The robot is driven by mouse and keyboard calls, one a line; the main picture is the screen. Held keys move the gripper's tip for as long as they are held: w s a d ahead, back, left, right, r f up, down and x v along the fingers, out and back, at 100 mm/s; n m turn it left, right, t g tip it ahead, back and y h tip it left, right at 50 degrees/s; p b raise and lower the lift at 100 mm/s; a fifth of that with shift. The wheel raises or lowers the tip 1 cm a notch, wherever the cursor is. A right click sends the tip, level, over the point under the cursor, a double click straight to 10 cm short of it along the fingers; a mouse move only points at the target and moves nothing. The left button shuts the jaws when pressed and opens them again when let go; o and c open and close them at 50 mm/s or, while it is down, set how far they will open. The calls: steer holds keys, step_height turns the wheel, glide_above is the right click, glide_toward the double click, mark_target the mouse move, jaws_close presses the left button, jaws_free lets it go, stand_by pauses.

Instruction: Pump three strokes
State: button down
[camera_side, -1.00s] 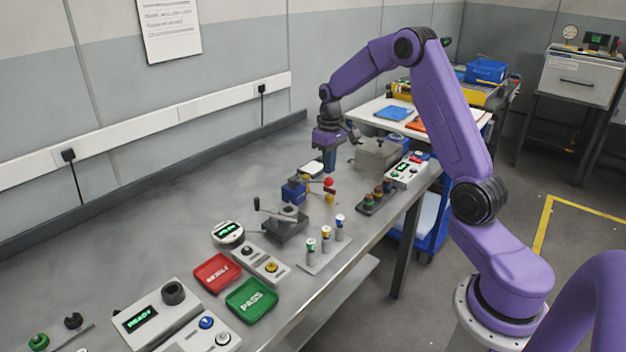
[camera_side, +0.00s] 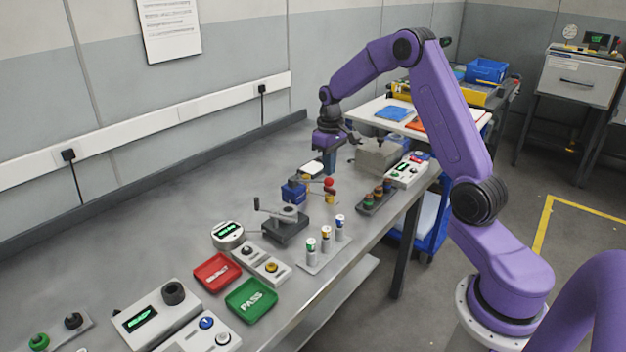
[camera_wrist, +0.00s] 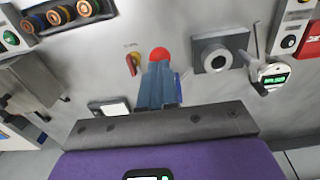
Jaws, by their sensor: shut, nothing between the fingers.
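The pump shows a blue block (camera_side: 293,191) on the bench in the side view. A red ball knob (camera_side: 328,182) is just right of it and also shows in the wrist view (camera_wrist: 158,54). My gripper (camera_side: 329,171) points down directly above the red knob, with its fingers shut and nothing between them. In the wrist view the closed fingers (camera_wrist: 158,72) overlap the lower edge of the knob. I cannot tell whether they touch it. The fingers hide most of the blue body (camera_wrist: 178,88) and the lever.
A yellow and red part (camera_wrist: 132,62) sits close beside the knob. A grey clamp-like fixture (camera_side: 287,222) stands nearer the camera. A rack of round parts (camera_side: 376,197) and a white button box (camera_side: 407,172) are to the right. Open bench lies to the left.

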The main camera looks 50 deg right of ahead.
steer(key=shift+f, duration=3.45)
steer(key=shift+r, duration=5.2)
step_height(320, 180, up, 4)
steer(key=f, duration=0.1)
glide_above(329, 186)
steer(key=w+d, duration=0.1)
steer(key=shift+f, duration=3.05)
steer(key=shift+f, duration=0.15)
